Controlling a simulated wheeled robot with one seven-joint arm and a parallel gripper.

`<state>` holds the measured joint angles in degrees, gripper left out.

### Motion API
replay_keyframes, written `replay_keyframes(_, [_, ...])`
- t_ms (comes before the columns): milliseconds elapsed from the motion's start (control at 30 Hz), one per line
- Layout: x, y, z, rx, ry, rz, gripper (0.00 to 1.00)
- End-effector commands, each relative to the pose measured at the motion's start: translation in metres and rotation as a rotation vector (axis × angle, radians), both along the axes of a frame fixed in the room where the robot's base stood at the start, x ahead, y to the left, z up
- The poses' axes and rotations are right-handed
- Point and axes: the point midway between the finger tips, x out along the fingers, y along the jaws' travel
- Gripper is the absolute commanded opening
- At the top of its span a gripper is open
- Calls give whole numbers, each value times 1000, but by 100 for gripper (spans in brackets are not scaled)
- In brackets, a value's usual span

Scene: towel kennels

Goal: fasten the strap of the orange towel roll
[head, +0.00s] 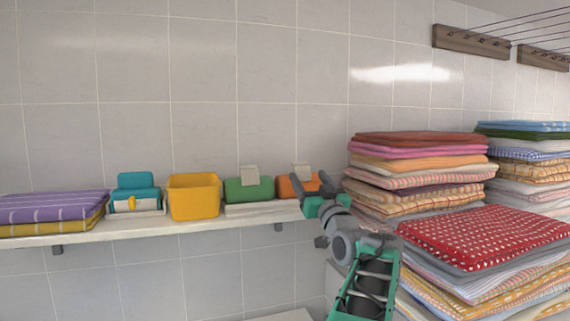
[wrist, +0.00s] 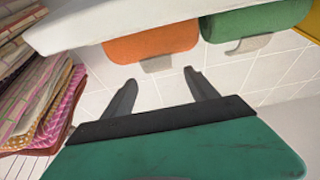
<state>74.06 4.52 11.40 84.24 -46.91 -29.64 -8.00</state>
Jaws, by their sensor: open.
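The orange towel roll (head: 286,188) lies on the wall shelf, partly hidden behind my gripper in the head view. Its pale beige strap (head: 301,171) stands up above the roll, its flap loose. In the wrist view the orange roll (wrist: 152,41) is ahead of the fingers, and its strap (wrist: 156,64) sticks out from its edge toward them. My gripper (head: 311,184) is open and empty, at the right end of the roll in the head view. In the wrist view my gripper (wrist: 160,77) has its two dark fingers apart, with the strap flap just beyond the gap.
A green towel roll (head: 262,188) with a raised strap (head: 249,175) lies left of the orange one. Further left are a yellow bin (head: 194,200), a teal roll (head: 138,182) and folded towels (head: 50,209). Tall towel stacks (head: 420,165) crowd the right side.

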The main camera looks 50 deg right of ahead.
Motion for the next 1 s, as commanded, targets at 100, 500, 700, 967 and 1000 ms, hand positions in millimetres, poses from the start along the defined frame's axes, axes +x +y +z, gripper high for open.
replay_keyframes(100, [8,-5,7,-1,-2,0,67])
replay_keyframes(500, [60,-35,31,0,-1,1,67])
replay_keyframes(700, [61,-37,30,0,-1,-1,67])
replay_keyframes(967, [61,-37,30,0,-1,-1,52])
replay_keyframes(1000, [61,-37,30,0,-1,-1,48])
